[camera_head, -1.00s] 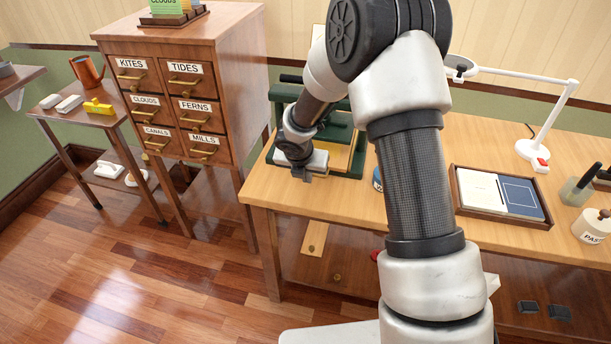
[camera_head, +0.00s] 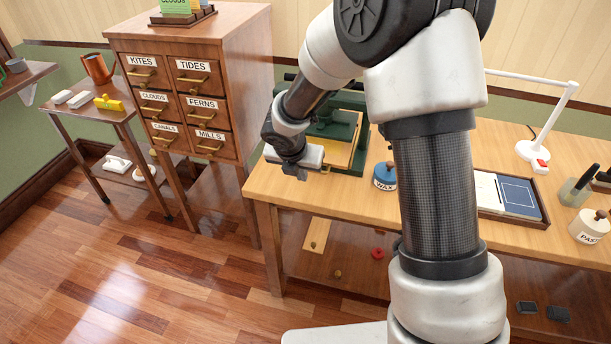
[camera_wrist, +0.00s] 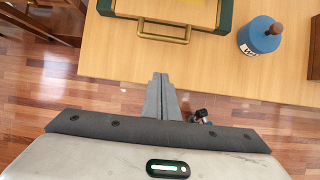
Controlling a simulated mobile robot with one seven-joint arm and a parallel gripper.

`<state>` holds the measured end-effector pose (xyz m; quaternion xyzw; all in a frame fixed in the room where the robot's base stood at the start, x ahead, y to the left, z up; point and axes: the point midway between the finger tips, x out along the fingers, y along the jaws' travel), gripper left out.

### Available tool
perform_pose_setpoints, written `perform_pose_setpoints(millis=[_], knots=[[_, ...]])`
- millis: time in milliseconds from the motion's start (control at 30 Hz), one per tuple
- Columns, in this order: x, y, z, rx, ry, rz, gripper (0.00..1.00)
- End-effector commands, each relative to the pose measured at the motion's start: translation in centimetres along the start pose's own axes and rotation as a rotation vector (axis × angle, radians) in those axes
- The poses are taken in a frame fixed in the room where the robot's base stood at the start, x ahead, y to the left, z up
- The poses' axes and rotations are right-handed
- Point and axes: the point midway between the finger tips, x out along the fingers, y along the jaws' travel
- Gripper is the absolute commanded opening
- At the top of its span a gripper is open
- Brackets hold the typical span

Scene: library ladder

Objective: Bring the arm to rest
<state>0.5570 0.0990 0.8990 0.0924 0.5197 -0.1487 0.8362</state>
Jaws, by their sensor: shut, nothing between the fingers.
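My gripper (camera_head: 296,172) is at the left front edge of the wooden table (camera_head: 345,200), in front of a green press-like frame (camera_head: 330,127). In the wrist view my gripper's fingers (camera_wrist: 160,80) are together, with nothing between them. They point toward the table's front edge, with floor below. My arm bends from the right side of the head view over to the left, its lower end folded down near the table. The part of the table behind my upper arm is hidden.
A blue jar (camera_head: 384,176) stands on the table right of my gripper; it also shows in the wrist view (camera_wrist: 262,36). A tray with a blue book (camera_head: 520,192), a white lamp (camera_head: 535,150) and a paste jar (camera_head: 590,225) are farther right. A drawer cabinet (camera_head: 243,70) stands left.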

Motion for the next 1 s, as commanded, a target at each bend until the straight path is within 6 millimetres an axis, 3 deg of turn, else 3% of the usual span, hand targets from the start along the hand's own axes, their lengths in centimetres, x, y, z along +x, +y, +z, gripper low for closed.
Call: perform_pose_setpoints(millis=[100, 367, 467, 567, 733, 867, 1000], knots=[[-1.7, -0.1, 0.0, 0.0, 0.0, -0.001, 0.0], [-2.7, -0.1, -0.1, 0.004, 0.002, -0.002, 0.0], [-4.3, -0.9, 0.8, 0.072, -0.01, -0.01, 0.0], [-8.3, -3.1, 2.5, 0.266, -0.036, -0.031, 0.0], [-19.0, -9.4, 4.6, 0.868, -0.091, -0.059, 0.0], [-26.7, -13.9, 3.8, 1.38, -0.103, -0.046, 0.0], [-33.8, -17.4, 1.3, 1.923, -0.062, -0.006, 0.0]])
